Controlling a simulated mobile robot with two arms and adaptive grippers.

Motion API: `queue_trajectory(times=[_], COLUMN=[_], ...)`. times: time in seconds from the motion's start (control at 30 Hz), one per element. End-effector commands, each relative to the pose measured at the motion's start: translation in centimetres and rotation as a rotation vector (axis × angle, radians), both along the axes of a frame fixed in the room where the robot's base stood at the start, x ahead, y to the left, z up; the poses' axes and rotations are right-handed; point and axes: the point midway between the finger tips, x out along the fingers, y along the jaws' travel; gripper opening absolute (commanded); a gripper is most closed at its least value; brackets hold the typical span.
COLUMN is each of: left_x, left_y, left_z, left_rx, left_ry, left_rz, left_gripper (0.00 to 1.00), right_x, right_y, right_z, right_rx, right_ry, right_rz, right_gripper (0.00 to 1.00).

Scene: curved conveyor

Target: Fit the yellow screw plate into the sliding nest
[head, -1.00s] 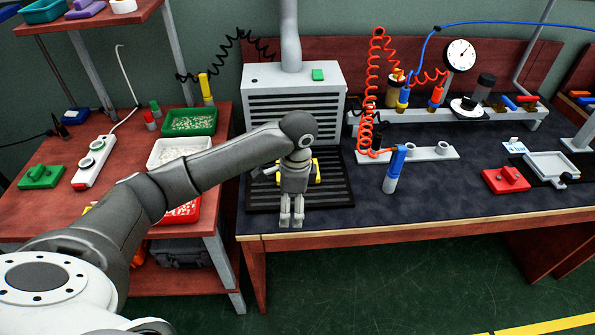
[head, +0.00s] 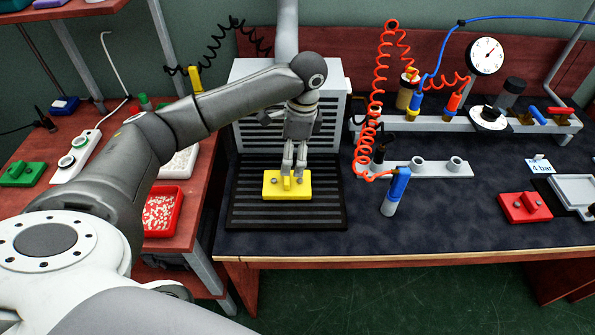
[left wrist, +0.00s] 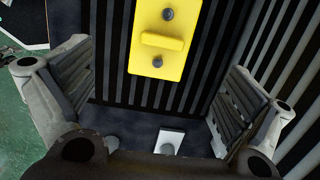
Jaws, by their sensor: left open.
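The yellow screw plate (head: 272,190) lies flat on a black ribbed mat (head: 240,214) in front of a grey vented box. It has a raised middle grip and a screw head to each side. My left gripper (head: 293,172) points down over the plate, its fingers in front of the plate's far part. In the left wrist view the plate (left wrist: 150,62) shows beyond the open fingers (left wrist: 158,95), with nothing between them. A pale frame (head: 575,190) at the right edge looks like the sliding nest and is cut off. My right gripper is out of view.
A red plate (head: 525,208) lies left of the pale frame. A blue tool (head: 397,190) on a red coiled hose stands right of the mat, before a grey holder rail (head: 430,171). The dark bench top between tool and red plate is clear.

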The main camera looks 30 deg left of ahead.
Motion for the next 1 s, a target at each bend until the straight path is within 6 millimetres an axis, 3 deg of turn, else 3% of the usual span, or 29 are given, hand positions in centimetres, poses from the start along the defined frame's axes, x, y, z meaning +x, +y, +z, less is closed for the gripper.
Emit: queue_trajectory(times=[0.17, 0.3, 0.5, 0.8, 1.0], left_x=[-0.3, -0.4, -0.4, -0.3, -0.3], left_y=[0.4, 0.6, 0.8, 1.5, 1.6], left_z=[-2.4, -4.5, -5.9, -10.0, -10.7], left_rx=[0.001, 0.002, 0.001, 0.002, 0.002], left_ry=[0.005, 0.003, 0.003, 0.002, 0.001], left_rz=[0.002, 0.0, 0.0, 0.0, -0.001], left_gripper=[1.0, 1.0, 1.0, 1.0, 1.0], right_x=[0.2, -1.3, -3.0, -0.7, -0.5], right_y=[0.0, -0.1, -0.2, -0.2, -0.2], right_z=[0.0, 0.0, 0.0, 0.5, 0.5], right_rx=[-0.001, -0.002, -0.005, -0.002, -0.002], right_ry=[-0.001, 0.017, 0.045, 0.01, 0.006], right_rz=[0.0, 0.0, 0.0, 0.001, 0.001], right_gripper=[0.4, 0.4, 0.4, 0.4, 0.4])
